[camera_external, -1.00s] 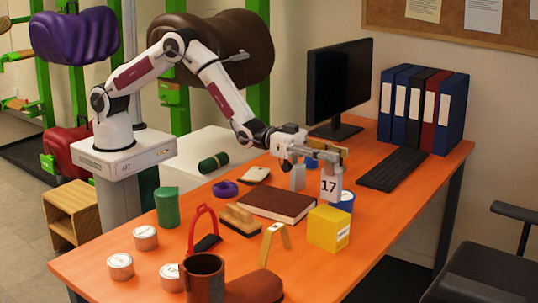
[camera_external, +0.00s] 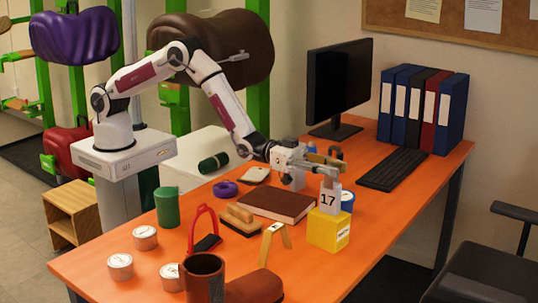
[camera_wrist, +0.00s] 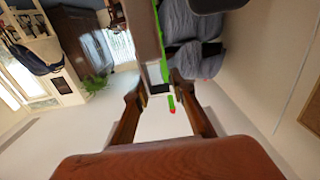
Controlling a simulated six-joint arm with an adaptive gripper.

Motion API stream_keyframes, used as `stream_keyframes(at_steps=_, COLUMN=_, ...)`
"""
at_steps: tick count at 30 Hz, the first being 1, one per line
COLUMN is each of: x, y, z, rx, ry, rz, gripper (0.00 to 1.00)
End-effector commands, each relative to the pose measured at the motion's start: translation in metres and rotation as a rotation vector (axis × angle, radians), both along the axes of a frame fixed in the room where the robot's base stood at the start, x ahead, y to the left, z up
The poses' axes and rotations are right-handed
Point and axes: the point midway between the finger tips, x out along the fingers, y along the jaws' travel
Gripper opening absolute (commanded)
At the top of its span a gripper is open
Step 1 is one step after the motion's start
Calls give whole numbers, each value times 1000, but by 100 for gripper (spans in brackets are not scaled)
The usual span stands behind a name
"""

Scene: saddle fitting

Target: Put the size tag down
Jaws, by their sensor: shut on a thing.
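The size tag (camera_external: 329,199) is a pale upright piece with a black "17" on its front. In the external view my gripper (camera_external: 326,174) is at its upper end, shut on it. The tag's lower end overlaps the top of the yellow box (camera_external: 329,231) in the picture; I cannot tell whether it touches the box or hangs in front of or behind it. In the wrist view my gripper (camera_wrist: 160,88) shows two brown fingers; the tag cannot be made out clearly there.
A blue cup (camera_external: 347,201) stands just right of the tag, partly hidden. A brown book (camera_external: 277,205) lies to the left and a black keyboard (camera_external: 393,171) to the right. A yellow angled stand (camera_external: 275,240) is left of the box. The orange table (camera_external: 380,222) is bare right of the cup.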

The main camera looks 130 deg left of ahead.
Motion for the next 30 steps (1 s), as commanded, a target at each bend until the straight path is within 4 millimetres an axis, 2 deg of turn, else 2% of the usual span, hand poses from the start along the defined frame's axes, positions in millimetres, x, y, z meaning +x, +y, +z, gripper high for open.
stream_keyframes(at_steps=1, x=0, y=0, z=0, rx=0, ry=0, rz=0, gripper=29)
stream_keyframes(at_steps=3, x=0, y=0, z=0, rx=0, ry=0, rz=0, gripper=41)
stream_keyframes(at_steps=19, x=-2, y=0, z=3, rx=0, ry=0, rz=0, gripper=41)
stream_keyframes(at_steps=30, x=-25, y=0, z=3, rx=0, ry=0, rz=0, gripper=41)
